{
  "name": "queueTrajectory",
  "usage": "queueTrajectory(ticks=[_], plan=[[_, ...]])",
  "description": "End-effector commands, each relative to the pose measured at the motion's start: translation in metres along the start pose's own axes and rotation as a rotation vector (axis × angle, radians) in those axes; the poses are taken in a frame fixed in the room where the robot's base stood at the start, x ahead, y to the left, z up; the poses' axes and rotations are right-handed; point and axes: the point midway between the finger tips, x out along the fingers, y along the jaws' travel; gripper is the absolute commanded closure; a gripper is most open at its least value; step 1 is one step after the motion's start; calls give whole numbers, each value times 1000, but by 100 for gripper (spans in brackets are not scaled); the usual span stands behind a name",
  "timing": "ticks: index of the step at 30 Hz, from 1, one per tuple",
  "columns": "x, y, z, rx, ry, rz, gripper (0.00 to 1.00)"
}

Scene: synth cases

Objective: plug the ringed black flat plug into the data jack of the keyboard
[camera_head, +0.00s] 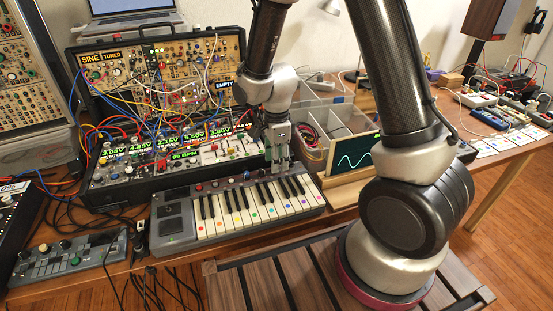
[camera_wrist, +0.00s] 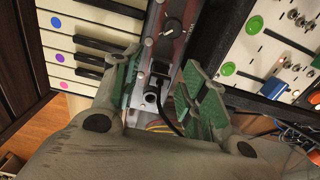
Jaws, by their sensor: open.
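The keyboard (camera_head: 172,224) lies along the table's front edge, its white keys marked with coloured dots; its keys also show at the upper left of the wrist view (camera_wrist: 82,25). My gripper (camera_head: 280,168) is over its back right part. In the wrist view my gripper (camera_wrist: 163,95) is open, with a green-padded finger on each side. A black plug (camera_wrist: 153,97) with a black cable is between the fingers, by the keyboard's panel, with gaps to both pads. I cannot tell whether it is seated in a jack. Its ring and the data jack cannot be made out.
A synth case (camera_head: 120,182) with lit displays and patch cables stands close behind the keyboard. A wooden-framed scope screen (camera_head: 357,155) stands right of my gripper. A small grey controller (camera_head: 68,262) and loose black cables lie at left. A slatted bench (camera_head: 260,290) is in front.

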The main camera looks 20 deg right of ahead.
Motion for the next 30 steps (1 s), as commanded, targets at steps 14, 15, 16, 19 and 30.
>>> queueTrajectory(ticks=[14,15,16,19,30], plan=[[-92,-1,0,0,-2,-6,57],[-98,-1,0,0,-2,-5,57],[-102,-1,0,0,-2,-5,57],[-112,-1,0,0,-1,-3,57],[-118,0,0,0,0,-1,57]])
